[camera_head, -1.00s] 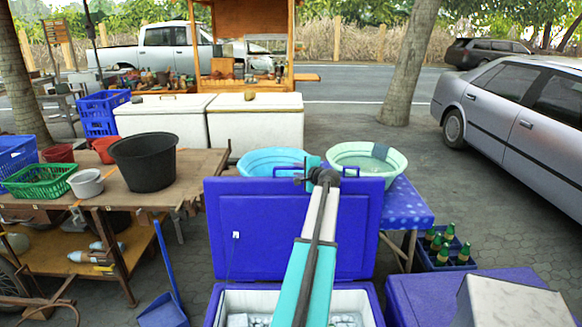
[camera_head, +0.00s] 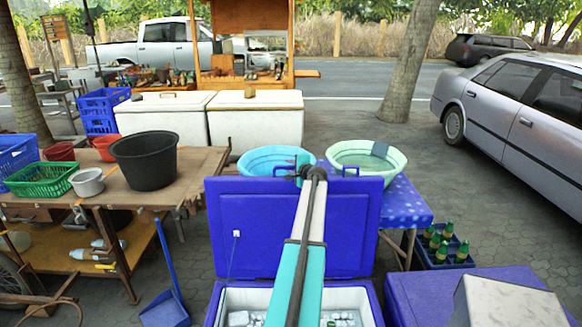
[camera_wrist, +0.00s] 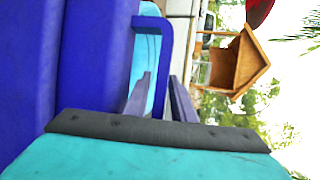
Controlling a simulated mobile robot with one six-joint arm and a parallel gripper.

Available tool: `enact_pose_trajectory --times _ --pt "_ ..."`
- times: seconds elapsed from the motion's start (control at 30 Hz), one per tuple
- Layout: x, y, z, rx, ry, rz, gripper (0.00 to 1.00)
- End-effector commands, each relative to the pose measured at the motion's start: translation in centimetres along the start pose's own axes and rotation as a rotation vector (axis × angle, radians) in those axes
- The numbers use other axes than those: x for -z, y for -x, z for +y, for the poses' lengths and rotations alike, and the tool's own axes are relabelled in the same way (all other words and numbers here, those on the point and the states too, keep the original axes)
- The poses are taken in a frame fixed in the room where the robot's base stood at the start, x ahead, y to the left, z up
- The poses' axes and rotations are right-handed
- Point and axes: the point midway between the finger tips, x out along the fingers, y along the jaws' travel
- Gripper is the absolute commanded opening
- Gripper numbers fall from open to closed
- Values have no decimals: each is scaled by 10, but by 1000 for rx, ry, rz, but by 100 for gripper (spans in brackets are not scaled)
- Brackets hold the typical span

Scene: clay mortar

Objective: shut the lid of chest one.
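The blue chest (camera_head: 212,312) stands open in front of me, with white walls and pale contents inside. Its blue lid (camera_head: 345,230) stands raised, roughly upright. A blue handle loop (camera_wrist: 166,35) sticks out from the lid's edge in the wrist view. My gripper (camera_wrist: 160,92) is open, with one finger on each side of the handle's outer bar. I cannot tell whether the fingers touch it. In the head view my gripper is largely hidden by my own arm, at the lid's top edge.
A second blue chest (camera_head: 420,290) with a pale box (camera_head: 510,305) on it stands at right. Behind the lid are a blue basin (camera_head: 262,160) and a pale green basin (camera_head: 350,150) on a blue cloth-covered table (camera_head: 408,212). A wooden table (camera_head: 110,190) stands left.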

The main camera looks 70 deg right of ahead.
Motion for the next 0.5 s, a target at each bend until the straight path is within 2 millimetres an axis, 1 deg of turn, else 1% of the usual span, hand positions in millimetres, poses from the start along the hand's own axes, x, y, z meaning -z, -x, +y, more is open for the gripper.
enact_pose_trajectory --times 0.23,0.27,0.3,0.37,0.4,0.5 --pt "0 0 0 0 0 0 23" --pt "0 0 0 0 0 0 20" --pt "0 0 0 0 0 0 13" --pt "0 0 0 0 0 0 3" --pt "0 0 0 0 0 0 0" --pt "0 0 0 0 0 0 0"
